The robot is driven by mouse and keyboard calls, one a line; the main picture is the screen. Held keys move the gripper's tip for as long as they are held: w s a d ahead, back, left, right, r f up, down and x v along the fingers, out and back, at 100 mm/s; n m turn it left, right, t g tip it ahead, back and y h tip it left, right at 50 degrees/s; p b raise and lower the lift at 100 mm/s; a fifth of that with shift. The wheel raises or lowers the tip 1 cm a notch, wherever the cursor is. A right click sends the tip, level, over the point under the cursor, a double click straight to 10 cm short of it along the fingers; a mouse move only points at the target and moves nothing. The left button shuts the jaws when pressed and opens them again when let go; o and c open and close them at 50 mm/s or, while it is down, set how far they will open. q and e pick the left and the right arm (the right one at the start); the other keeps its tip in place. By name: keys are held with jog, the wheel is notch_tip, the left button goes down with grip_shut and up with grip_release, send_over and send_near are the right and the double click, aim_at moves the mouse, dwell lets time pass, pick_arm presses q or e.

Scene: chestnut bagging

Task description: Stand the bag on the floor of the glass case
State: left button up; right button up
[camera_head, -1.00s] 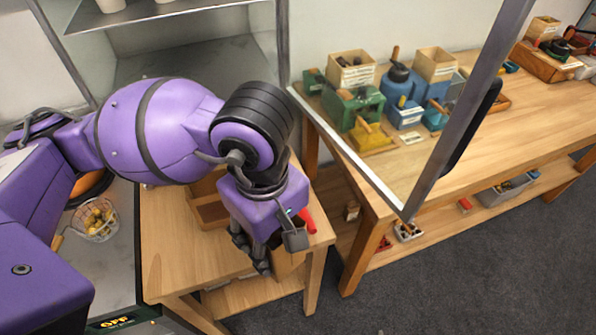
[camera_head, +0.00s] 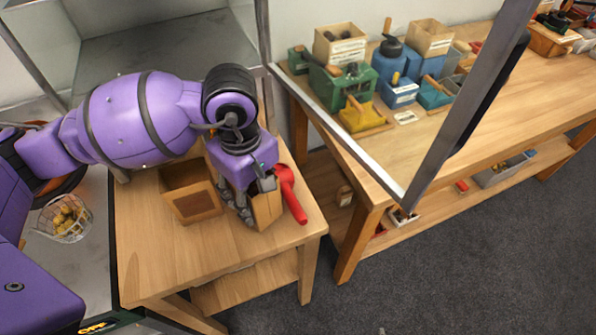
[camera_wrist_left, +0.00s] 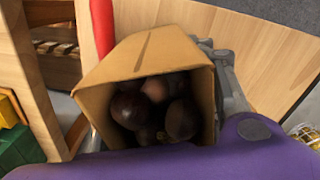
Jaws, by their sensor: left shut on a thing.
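The brown paper bag (camera_head: 267,208) is in my left gripper (camera_head: 243,212), over the right part of the small wooden table. I cannot tell whether its base touches the tabletop. In the left wrist view the bag (camera_wrist_left: 150,58) is open at the mouth and holds several dark chestnuts (camera_wrist_left: 155,105). The gripper's fingers (camera_wrist_left: 228,85) are shut on its side. The glass case (camera_head: 262,40) stands at the upper left, with glass walls, metal edges and a bare grey surface (camera_head: 165,48) inside. My right gripper is not in view.
An open wooden box (camera_head: 192,203) and a red scoop (camera_head: 290,195) lie close on either side of the bag on the small table (camera_head: 170,265). A wire basket (camera_head: 62,220) stands at left. A metal-edged glass panel (camera_head: 437,155) stands before the workbench (camera_head: 480,130).

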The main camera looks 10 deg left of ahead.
aim_at(253, 192)
pick_arm(q)
jog(key=shift+f, duration=1.6)
jog(key=o, duration=1.1)
jog(key=shift+f, duration=0.15)
jog(key=o, duration=0.4)
jog(key=shift+s, duration=0.1)
